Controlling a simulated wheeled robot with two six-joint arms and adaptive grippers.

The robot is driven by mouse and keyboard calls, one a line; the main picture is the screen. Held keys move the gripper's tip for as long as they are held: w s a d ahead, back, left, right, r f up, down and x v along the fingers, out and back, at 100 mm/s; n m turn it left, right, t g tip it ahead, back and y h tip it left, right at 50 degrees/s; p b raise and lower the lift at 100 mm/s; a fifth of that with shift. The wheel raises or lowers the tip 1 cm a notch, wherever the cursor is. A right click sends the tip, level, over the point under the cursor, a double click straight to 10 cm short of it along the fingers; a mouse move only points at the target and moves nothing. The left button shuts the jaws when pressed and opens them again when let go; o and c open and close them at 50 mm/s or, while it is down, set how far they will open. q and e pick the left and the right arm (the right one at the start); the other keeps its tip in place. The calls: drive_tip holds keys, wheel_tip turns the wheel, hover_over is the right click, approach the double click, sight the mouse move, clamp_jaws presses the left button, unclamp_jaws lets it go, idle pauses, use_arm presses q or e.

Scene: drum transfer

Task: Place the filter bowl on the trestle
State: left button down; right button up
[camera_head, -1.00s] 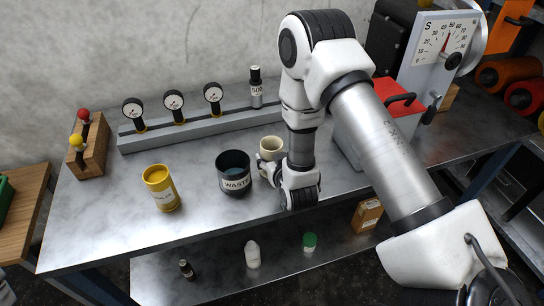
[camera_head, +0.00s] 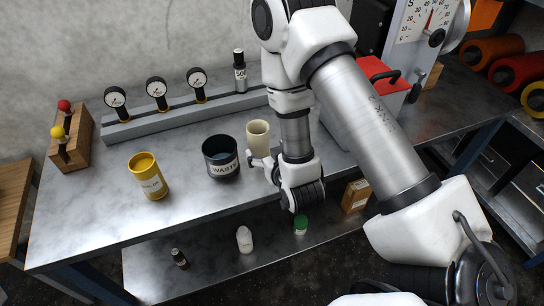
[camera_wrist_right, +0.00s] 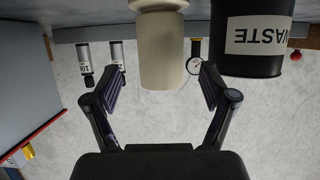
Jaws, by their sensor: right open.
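The likely filter bowl, a cream cylindrical vessel (camera_head: 258,136), stands upright on the metal bench, right of the black waste pot. In the right wrist view the cream vessel (camera_wrist_right: 161,50) shows upside down, in front of and between the spread fingers. My right gripper (camera_head: 263,164) is open, low on the near side of the vessel. A gap shows on each side, and neither finger grips it. I cannot tell which thing is the trestle. My left gripper is not in view.
The black waste pot (camera_head: 221,162) stands close left of the vessel, a yellow can (camera_head: 148,177) further left. A grey rail with gauges (camera_head: 180,114) runs behind. A red-topped machine (camera_head: 375,80) stands right.

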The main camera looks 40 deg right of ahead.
sight(276, 191)
drive_tip(key=p+v, duration=0.5)
drive_tip(key=s+f+g, duration=0.1)
drive_tip(key=f, duration=0.1)
drive_tip(key=s+a+f+g, duration=0.1)
drive_tip(key=s+f+g, duration=0.1)
drive_tip(key=f, duration=0.1)
drive_tip(key=s+f+g+y, duration=0.1)
drive_tip(key=f, duration=0.2)
drive_tip(key=shift+s+a, duration=0.2)
drive_tip(key=s+a+f+n+g+y, duration=0.1)
drive_tip(key=s+f+g, duration=0.3)
drive_tip(key=s, duration=0.3)
drive_tip(key=s+a+f+n+g+y, duration=0.1)
drive_tip(key=s+f+g, duration=0.3)
drive_tip(key=s, duration=0.4)
drive_tip(key=shift+s+a+f+g, duration=0.2)
drive_tip(key=shift+a+f+g, duration=0.1)
drive_tip(key=shift+a+g, duration=0.3)
